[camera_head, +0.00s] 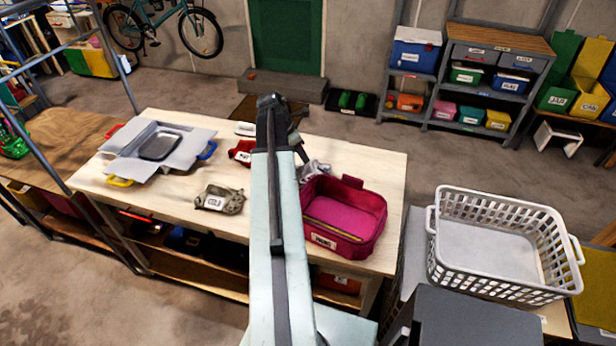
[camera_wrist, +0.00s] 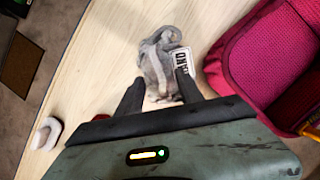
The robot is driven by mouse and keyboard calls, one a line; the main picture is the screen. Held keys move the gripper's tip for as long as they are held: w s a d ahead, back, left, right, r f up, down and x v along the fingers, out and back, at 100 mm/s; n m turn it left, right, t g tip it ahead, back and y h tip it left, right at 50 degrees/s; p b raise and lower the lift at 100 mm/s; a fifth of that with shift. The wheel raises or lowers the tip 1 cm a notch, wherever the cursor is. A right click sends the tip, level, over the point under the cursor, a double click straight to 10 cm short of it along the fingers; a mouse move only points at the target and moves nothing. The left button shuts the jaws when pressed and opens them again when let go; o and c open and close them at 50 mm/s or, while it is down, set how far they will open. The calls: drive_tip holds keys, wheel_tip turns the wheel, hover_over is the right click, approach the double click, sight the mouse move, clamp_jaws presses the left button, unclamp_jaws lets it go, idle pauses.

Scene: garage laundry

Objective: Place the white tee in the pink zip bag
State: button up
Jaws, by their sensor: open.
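A crumpled pale grey-white cloth (camera_wrist: 152,62) with a white tag lies on the wooden table in the wrist view and looks like the white tee. In the head view, part of this cloth (camera_head: 316,169) shows between my arm and the bag. The pink zip bag (camera_head: 352,214) stands open-topped on the table, with a tag on its front. It also shows at the right of the wrist view (camera_wrist: 250,52). My gripper (camera_wrist: 158,87) is open, its fingers pointing at the cloth's near end. Whether they touch it, I cannot tell.
A tagged olive cloth (camera_head: 220,199), a red tagged cloth (camera_head: 241,152) and an open grey case (camera_head: 114,147) are on the table (camera_head: 170,212). A small white item (camera_head: 245,129) lies at its back edge. A white basket (camera_head: 500,246) stands right of the table.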

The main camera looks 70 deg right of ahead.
sight(308, 171)
drive_tip(key=b+x, duration=0.4)
drive_tip(key=x, duration=0.1)
drive_tip(key=shift+w+d+f+b, duration=0.1)
drive_tip(key=shift+w+f+b, duration=0.1)
drive_tip(key=shift+b, duration=0.2)
drive_tip(key=shift+r, duration=0.2)
clamp_jaws()
idle(0.8)
